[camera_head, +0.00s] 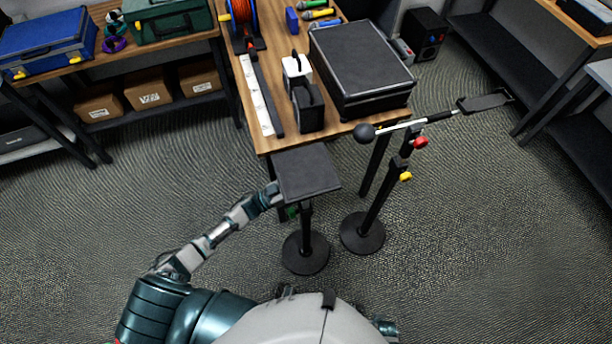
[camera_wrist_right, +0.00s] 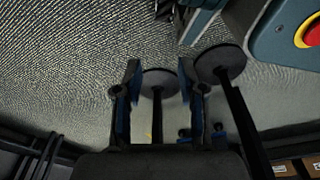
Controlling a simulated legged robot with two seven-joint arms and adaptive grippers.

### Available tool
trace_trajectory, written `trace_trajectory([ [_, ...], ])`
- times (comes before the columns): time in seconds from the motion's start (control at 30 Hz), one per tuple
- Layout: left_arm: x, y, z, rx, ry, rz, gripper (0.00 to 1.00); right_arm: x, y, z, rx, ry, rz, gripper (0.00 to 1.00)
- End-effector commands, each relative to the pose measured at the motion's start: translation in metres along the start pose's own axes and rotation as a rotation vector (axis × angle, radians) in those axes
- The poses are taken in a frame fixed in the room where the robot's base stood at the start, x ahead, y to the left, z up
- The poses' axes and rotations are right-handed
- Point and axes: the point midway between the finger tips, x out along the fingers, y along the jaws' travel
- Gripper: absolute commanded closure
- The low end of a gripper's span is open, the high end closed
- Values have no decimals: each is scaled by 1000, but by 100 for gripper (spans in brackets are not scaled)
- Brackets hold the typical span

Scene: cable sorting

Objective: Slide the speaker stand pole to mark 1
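The speaker stand in the head view has a square dark top plate (camera_head: 308,172), a short black pole (camera_head: 305,217) and a round base (camera_head: 305,256), standing upright on the carpet. A green knob (camera_head: 292,212) shows beside the pole. My left gripper (camera_head: 279,195) reaches the left edge of the plate; its fingers are hidden, so I cannot tell its grip. My right gripper (camera_wrist_right: 160,92) is open in its wrist view. One round base and pole show beyond its fingers, another pole (camera_wrist_right: 243,115) to their right. No mark is readable on the stand.
A microphone stand (camera_head: 375,205) with red and yellow knobs stands close right of the speaker stand. The wooden table (camera_head: 264,141) is just behind, with a black case (camera_head: 360,65) on it. Carpet (camera_head: 460,250) is clear at the right.

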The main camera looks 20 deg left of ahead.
Motion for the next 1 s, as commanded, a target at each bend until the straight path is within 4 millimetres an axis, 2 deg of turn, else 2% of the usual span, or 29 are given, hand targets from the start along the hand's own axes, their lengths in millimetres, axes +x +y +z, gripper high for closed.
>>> trace_trajectory([
  [0.03,-5,-1,11,-2,-6,-5,100,-3,0,-7,2,6,0,60],
  [0.3,-17,-1,39,-2,-6,-5,100,-49,2,-46,9,29,1,60],
  [0.5,-22,-1,52,-2,-6,-6,100,-79,3,-60,12,37,3,60],
  [0.63,-22,-1,53,-2,-5,-5,100,-88,4,-63,13,39,4,60],
  [0.9,-22,-2,52,0,-4,-5,100,-89,4,-63,13,40,4,60],
  [0.93,-22,-2,52,0,-4,-5,63,-89,4,-63,13,40,4,60],
  [1.0,-22,-1,51,0,-3,-5,45,-88,4,-63,13,40,4,60],
])
